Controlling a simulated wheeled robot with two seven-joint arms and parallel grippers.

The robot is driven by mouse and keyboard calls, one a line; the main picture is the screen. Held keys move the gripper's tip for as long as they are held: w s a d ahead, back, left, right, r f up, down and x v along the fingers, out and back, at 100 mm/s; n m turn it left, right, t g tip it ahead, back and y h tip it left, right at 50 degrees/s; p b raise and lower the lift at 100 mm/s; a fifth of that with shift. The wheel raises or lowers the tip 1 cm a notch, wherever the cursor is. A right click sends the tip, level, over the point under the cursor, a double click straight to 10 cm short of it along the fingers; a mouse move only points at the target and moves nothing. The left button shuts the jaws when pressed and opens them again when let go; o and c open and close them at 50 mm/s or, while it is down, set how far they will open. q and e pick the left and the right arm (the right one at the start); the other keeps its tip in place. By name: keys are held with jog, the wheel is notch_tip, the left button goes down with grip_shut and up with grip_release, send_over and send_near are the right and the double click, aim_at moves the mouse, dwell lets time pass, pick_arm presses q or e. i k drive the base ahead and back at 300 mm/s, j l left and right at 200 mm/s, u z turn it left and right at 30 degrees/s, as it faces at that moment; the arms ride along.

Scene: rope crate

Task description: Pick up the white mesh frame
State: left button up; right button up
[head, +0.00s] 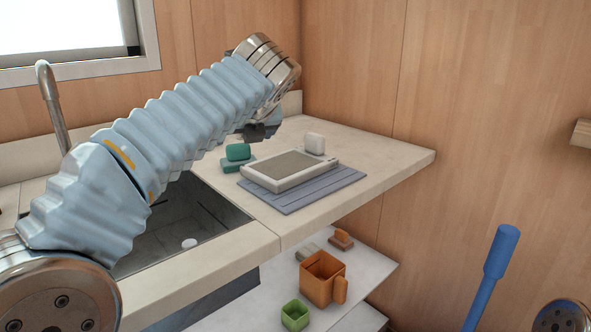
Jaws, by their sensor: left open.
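The white mesh frame (289,168), a flat rectangle with a grey-brown mesh panel, lies on a grey-blue slatted mat (308,192) on the counter. My left gripper (259,132) is open, above the counter behind and left of the frame, apart from it. My left arm partly hides it, and only its dark lower part shows. My right gripper is not in view.
A green block on a teal piece (238,157) sits left of the frame, and a white block (314,143) behind it. A sink (185,225) with a tap (52,105) is at left. An orange mug (321,279) and a green cup (295,314) stand on a lower shelf. A blue handle (493,270) rises at right.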

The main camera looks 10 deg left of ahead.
aim_at(291, 157)
jog(key=k+l, duration=0.25)
jog(key=k, duration=0.15)
jog(key=k+l, duration=0.3)
jog(key=k, duration=0.1)
